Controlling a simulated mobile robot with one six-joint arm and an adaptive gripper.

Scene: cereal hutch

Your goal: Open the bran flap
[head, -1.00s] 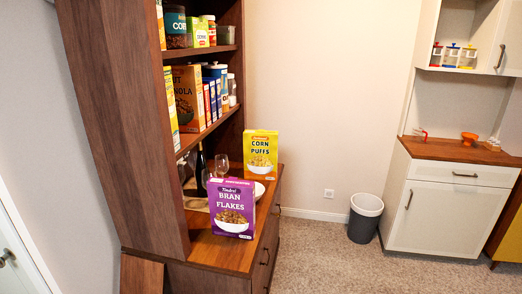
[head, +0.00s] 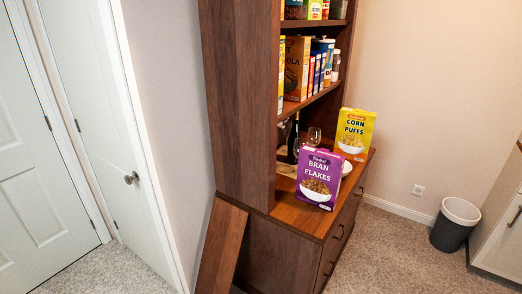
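A purple Bran Flakes box (head: 318,181) stands upright on the wooden hutch counter (head: 305,216), near its front edge. Its front with the bowl picture faces me. I cannot make out the state of its top flap at this size. A yellow Corn Puffs box (head: 355,133) stands behind it to the right on the same counter. My gripper is not in view.
The tall brown hutch (head: 236,100) holds several boxes and jars on shelves above the counter. A wooden board (head: 222,249) leans at its left side. A white door (head: 105,130) is at left. A dark bin (head: 454,226) stands at right. Carpet in front is clear.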

